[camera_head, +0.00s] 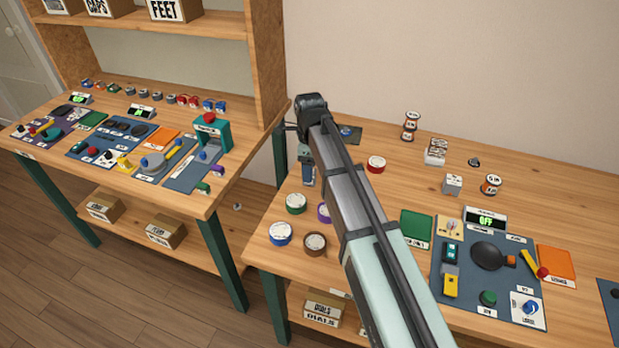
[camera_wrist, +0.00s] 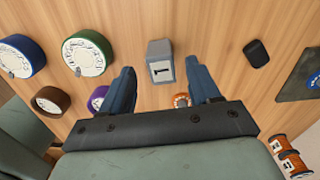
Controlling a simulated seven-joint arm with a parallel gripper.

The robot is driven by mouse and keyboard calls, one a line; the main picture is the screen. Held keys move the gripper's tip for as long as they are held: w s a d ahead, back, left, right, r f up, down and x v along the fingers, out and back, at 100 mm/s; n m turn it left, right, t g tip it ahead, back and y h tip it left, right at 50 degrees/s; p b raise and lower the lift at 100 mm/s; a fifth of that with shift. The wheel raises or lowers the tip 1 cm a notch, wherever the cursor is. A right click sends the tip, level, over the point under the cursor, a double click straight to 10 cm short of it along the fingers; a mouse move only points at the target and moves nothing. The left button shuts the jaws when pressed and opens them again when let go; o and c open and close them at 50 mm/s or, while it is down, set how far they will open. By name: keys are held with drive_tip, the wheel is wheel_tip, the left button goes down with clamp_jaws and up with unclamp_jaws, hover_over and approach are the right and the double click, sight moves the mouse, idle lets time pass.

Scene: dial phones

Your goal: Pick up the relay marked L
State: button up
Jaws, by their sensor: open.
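A small grey block with a white label, likely a relay (camera_wrist: 160,60), stands on the table in the wrist view. Its label bears one dark mark, which I cannot read surely as an L. My gripper (camera_wrist: 160,78) is open, its two blue fingers on either side of the block in the picture. I cannot tell whether they touch it. In the head view my gripper (camera_head: 307,168) is at the table's left part, beyond the green dial, and I cannot make out the block there.
A green dial (camera_wrist: 88,54) and a blue dial (camera_wrist: 22,56) lie left of the block. Brown (camera_wrist: 52,101) and purple (camera_wrist: 98,98) dials lie nearer. A small black object (camera_wrist: 256,53) is to the right. Another pale block (camera_head: 452,184) and a panel of controls (camera_head: 470,288) are farther right.

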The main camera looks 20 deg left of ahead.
drive_tip(key=shift+w+f, duration=0.1)
drive_tip(key=shift+f, duration=1.7)
drive_tip(key=shift+c, duration=0.4)
drive_tip(key=c, duration=1)
drive_tip(key=shift+r, duration=0.1)
